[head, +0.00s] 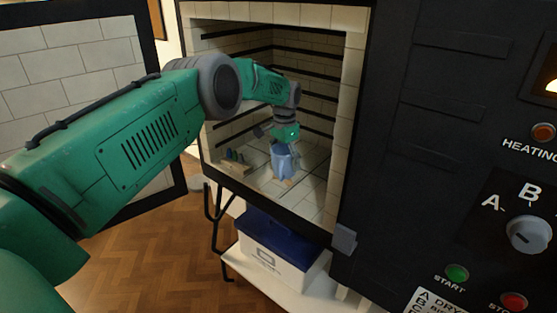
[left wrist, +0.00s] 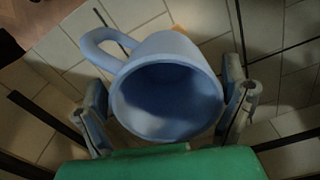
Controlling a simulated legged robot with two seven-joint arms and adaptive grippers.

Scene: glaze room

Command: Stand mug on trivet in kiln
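The pale blue mug (head: 282,162) is upright inside the kiln, towards the right of its floor. A small tan piece (head: 288,183) shows at its base, perhaps the trivet; the mug hides most of it, and I cannot tell whether they touch. My left gripper (head: 284,143) is right above the mug, reaching down. In the left wrist view the mug (left wrist: 167,88) has its open mouth towards the camera and its handle at upper left. The fingers of my left gripper (left wrist: 167,108) lie on both sides of it; contact is unclear. My right gripper is out of view.
The kiln (head: 355,75) is open, with its brick-lined door (head: 75,60) swung left. A small block with dark blue cones (head: 236,161) stands left of the mug. A control panel (head: 480,200) is at right. A blue-lidded box (head: 275,245) sits below.

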